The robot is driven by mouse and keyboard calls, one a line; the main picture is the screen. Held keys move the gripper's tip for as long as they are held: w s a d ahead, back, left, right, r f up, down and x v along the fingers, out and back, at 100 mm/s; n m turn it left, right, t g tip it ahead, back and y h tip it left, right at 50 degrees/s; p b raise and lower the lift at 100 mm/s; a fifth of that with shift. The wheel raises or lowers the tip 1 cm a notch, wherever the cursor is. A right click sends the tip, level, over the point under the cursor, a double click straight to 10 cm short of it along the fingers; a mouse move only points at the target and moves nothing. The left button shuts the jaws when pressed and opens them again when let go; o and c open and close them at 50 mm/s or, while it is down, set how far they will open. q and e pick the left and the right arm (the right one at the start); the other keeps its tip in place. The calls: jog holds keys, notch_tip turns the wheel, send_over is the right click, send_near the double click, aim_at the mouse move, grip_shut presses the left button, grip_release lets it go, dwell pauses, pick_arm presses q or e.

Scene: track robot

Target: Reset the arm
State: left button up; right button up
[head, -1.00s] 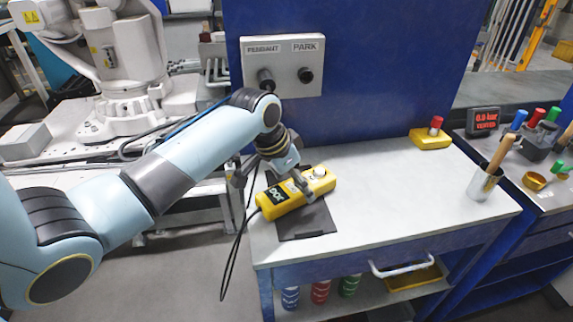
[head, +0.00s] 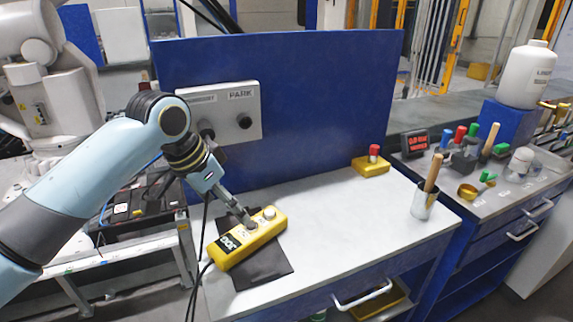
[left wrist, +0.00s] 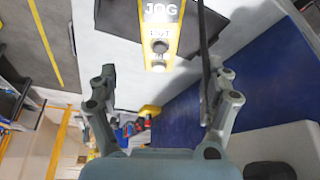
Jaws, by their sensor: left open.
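My left gripper (head: 240,213) is open and empty, its fingers at the far side of a yellow pendant in the head view. In the left wrist view the two fingers of my left gripper (left wrist: 166,74) stand wide apart. The yellow pendant (head: 236,258), marked JOG, lies on a black mat (head: 262,272) on the workbench; a cable runs from its near end. In the left wrist view the pendant (left wrist: 160,28) is beyond the fingers, between them in the picture. Whether a finger touches it I cannot tell. My right gripper is not in view.
A grey panel (head: 226,108) with PARK and another label, partly hidden by my arm, is on the blue board. A yellow box with a red button (head: 371,165) and a metal cup (head: 423,205) stand on the bench (head: 330,215). The bench middle is clear.

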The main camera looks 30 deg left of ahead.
pick_arm(q)
jog(key=s+d+n+y, duration=0.1)
jog(key=s+d, duration=0.2)
jog(key=s, duration=0.8)
jog(key=s+d+n+y, duration=0.1)
jog(key=s+d+n, duration=0.1)
jog(key=s, duration=0.9)
notch_tip(320, 180, down, 35)
jog(key=s+a+g+b, duration=0.2)
jog(key=a+b, duration=0.1)
jog(key=b, duration=0.6)
jog(key=s+f+b, duration=0.3)
jog(key=s+f, duration=0.6)
jog(key=f, duration=0.2)
jog(key=s+f+g+b, duration=0.1)
jog(key=s+f+b, duration=0.3)
jog(key=s+f, duration=0.5)
notch_tip(320, 180, down, 3)
jog(key=shift+s+a+f, duration=0.15)
jog(key=shift+s+a, duration=0.05)
jog(key=shift+a, duration=0.1)
